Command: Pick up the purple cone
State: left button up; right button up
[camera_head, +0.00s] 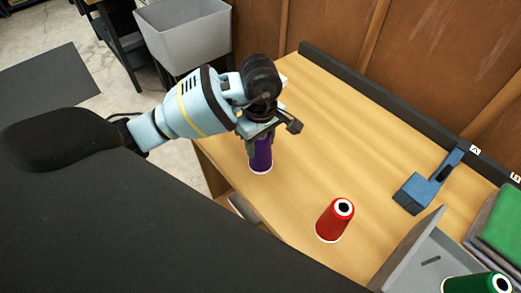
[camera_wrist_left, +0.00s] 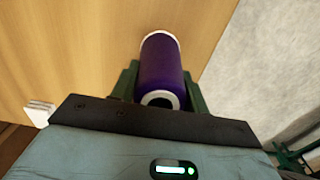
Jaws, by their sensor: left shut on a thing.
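The purple cone (camera_head: 260,155) stands upright on the wooden table near its left front edge, with a white rim at its base. My left gripper (camera_head: 259,140) comes down over it from above and is shut on it. In the left wrist view the purple cone (camera_wrist_left: 160,67) lies between the two dark green fingers of my left gripper (camera_wrist_left: 161,84). Its white end ring faces the camera. In the head view I cannot clearly tell whether its base touches the table. My right gripper is not in view.
A red cone (camera_head: 333,221) stands on the table (camera_head: 355,140) to the right. A blue tool-like object (camera_head: 428,182) lies at the back right. A grey metal panel (camera_head: 408,252), a green cone (camera_head: 470,285) and a green stack (camera_head: 502,225) are at the lower right. A grey bin (camera_head: 188,40) stands behind.

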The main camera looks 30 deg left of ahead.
pick_arm(q)
jog(key=shift+c, duration=1.1)
jog(key=shift+r, duration=0.15)
jog(key=s+d+r, duration=0.4)
jog(key=s+d, duration=0.6)
jog(key=s, duration=0.2)
jog(key=shift+s+r, duration=0.25)
jog(key=shift+r, duration=0.1)
